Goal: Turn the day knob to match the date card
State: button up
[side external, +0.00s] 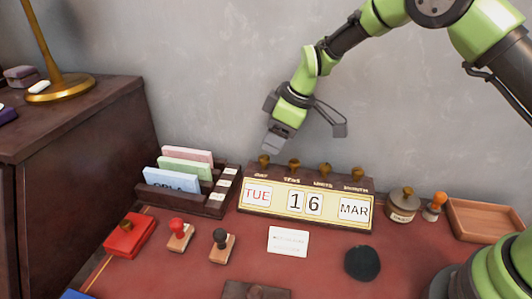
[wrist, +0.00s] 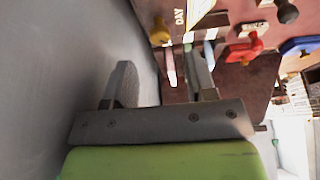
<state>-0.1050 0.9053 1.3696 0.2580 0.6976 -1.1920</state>
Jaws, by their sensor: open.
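The calendar block (side external: 277,206) stands on the red desk top and reads TUE, 16, MAR. Brass knobs line its top edge. The day knob (side external: 263,161) is at the far left, above the TUE window. It also shows in the wrist view (wrist: 160,33), beside the DAY label. The white date card (side external: 288,241) lies flat in front of the calendar; its print is too small to read. My gripper (side external: 272,145) is open and empty, just above and behind the day knob. In the wrist view my fingers (wrist: 162,78) are apart, with the knob beyond them.
A card rack (side external: 205,202) stands close on the left. A red stamp (side external: 178,236), a dark stamp (side external: 221,245) and a red box (side external: 130,236) lie in front of it. A round pot (side external: 402,205) and a wooden tray (side external: 484,221) are at right. The grey wall is close behind.

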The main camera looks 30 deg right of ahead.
aim_at(264, 157)
jog(key=x, duration=0.5)
jog(key=shift+f, duration=0.15)
jog(key=c, duration=0.9)
